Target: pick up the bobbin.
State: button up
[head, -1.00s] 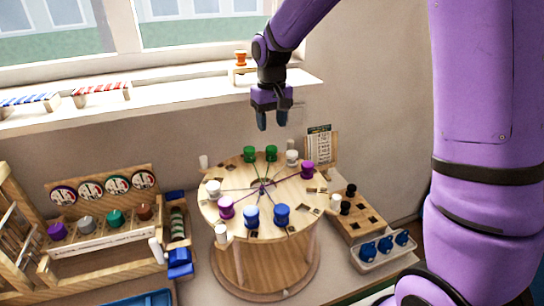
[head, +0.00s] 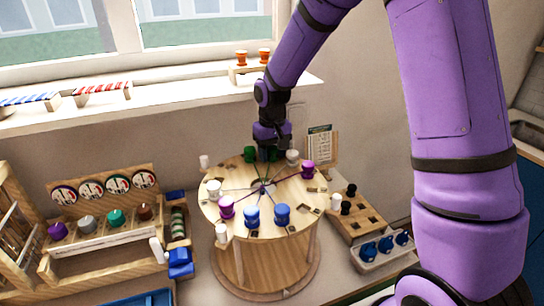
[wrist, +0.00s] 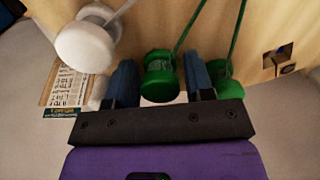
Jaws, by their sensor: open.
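A green bobbin (wrist: 160,78) stands on the round wooden bead board (head: 262,197), near its back edge, with a thread running to the middle. My gripper (head: 271,150) is over it, pointing down, and mostly hides it in the head view. In the wrist view my gripper (wrist: 161,80) is open, with one blue finger on each side of this bobbin and gaps between. A second green bobbin (head: 250,154) is just outside one finger; it also shows in the wrist view (wrist: 226,83).
A white bobbin (head: 292,157) stands on the other side of the gripper. Purple (head: 308,168), blue (head: 252,215) and white bobbins ring the board. A small card stand (head: 320,145) is behind it. A wooden rack (head: 105,225) stands left, a holed block (head: 360,222) right.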

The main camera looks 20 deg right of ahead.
jog(key=c, duration=0.7)
jog(key=shift+r, duration=0.15)
